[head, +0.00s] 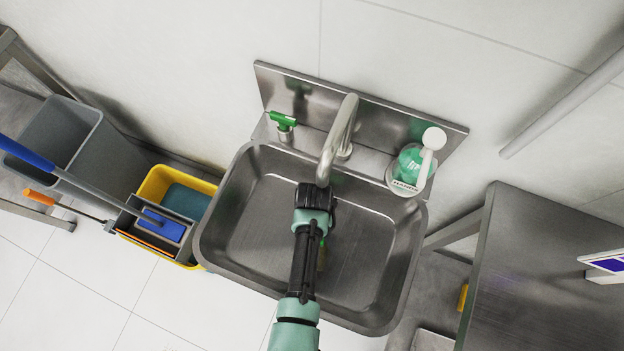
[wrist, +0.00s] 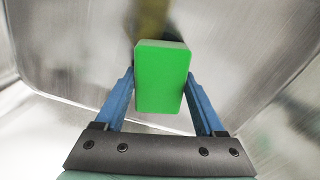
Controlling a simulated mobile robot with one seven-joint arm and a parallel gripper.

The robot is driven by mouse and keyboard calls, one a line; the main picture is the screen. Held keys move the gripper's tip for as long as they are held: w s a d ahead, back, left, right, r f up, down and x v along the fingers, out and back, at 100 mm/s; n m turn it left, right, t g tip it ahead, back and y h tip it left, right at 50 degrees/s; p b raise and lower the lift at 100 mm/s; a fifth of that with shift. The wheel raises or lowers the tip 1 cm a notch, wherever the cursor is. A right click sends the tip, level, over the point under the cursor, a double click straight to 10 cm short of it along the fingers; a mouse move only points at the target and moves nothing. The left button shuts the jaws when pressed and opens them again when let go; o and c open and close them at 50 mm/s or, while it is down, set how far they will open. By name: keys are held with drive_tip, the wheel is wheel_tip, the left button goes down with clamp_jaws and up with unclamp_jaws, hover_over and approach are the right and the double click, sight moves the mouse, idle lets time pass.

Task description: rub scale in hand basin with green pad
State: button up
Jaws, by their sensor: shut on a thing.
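The hand basin (head: 250,230) is a steel sink below a curved tap. My arm reaches into it, and the gripper's fingers are hidden in the head view. In the wrist view my gripper (wrist: 162,88) has its two blue fingers shut on the green pad (wrist: 162,72), a bright green block. A brownish-yellow patch of scale (wrist: 152,18) shows on the steel just beyond the pad's far edge, partly hidden by it. I cannot tell whether the pad touches the steel. A small yellowish spot shows beside my arm in the head view, too small to identify.
The tap (head: 338,135) curves over the basin close to my arm. A yellow bucket (head: 157,184) is at left, a steel table (head: 550,260) at right.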

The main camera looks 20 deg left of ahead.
drive_tip(key=shift+s+p, duration=0.8)
drive_tip(key=shift+s, duration=0.95)
drive_tip(key=shift+s+a+r+p, duration=0.15)
drive_tip(key=shift+s+p, duration=0.95)
drive_tip(key=shift+s, duration=0.4)
drive_tip(key=shift+s+f+p, duration=0.2)
drive_tip(key=shift+s+p, duration=0.55)
drive_tip(key=shift+s, duration=1.1)
drive_tip(key=shift+d, duration=1.05)
drive_tip(key=shift+w+r, duration=0.1)
drive_tip(key=shift+w, duration=1.75)
drive_tip(key=shift+w+f+b, duration=0.2)
drive_tip(key=shift+w+b, duration=0.75)
drive_tip(key=shift+w, duration=0.5)
drive_tip(key=shift+w+d+r+b, duration=0.15)
drive_tip(key=shift+w+b, duration=0.7)
drive_tip(key=shift+w, duration=1.25)
